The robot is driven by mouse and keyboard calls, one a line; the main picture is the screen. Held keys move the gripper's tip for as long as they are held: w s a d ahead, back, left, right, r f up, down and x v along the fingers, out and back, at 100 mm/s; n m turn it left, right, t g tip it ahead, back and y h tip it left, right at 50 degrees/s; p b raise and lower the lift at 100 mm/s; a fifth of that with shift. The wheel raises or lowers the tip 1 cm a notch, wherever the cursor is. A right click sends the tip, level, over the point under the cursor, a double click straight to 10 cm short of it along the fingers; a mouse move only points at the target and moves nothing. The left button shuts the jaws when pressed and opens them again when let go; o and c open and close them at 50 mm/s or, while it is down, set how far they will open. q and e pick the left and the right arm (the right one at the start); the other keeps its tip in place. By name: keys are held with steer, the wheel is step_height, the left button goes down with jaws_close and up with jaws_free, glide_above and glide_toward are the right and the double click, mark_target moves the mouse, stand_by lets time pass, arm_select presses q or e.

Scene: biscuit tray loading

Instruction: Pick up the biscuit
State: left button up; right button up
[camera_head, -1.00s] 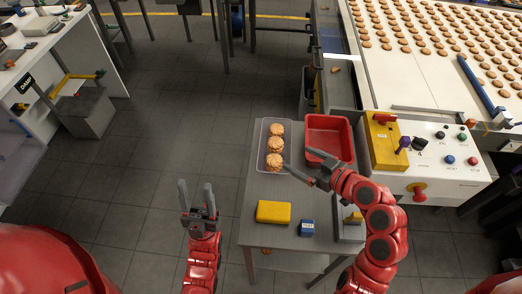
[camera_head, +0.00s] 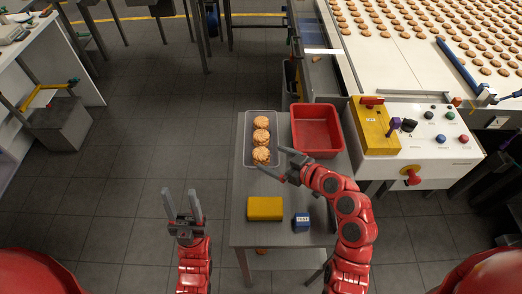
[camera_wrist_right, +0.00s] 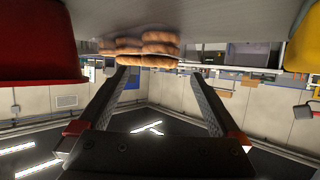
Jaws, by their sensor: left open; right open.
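Three short stacks of round golden biscuits stand in a row in a clear tray (camera_head: 247,150) on the small grey table. The nearest stack (camera_head: 261,156) is by my right gripper (camera_head: 271,160). That gripper is open and empty, its fingers pointing left at this stack, one toward its near side and one to its right. In the right wrist view, biscuits (camera_wrist_right: 158,50) show just beyond the open fingers (camera_wrist_right: 160,78). Whether the fingers touch them I cannot tell. My left gripper (camera_head: 181,196) is open and empty, left of the table over the floor.
A red bin (camera_head: 316,150) stands right of the clear tray. A yellow block (camera_head: 265,208) and a blue box (camera_head: 301,222) lie on the near part of the table (camera_head: 240,238). A control panel (camera_head: 440,150) and biscuit conveyor (camera_head: 400,60) are at the right.

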mark_target(264, 154)
steer(key=shift+p+x, duration=0.7)
steer(key=shift+x, duration=1)
steer(key=c, duration=0.8)
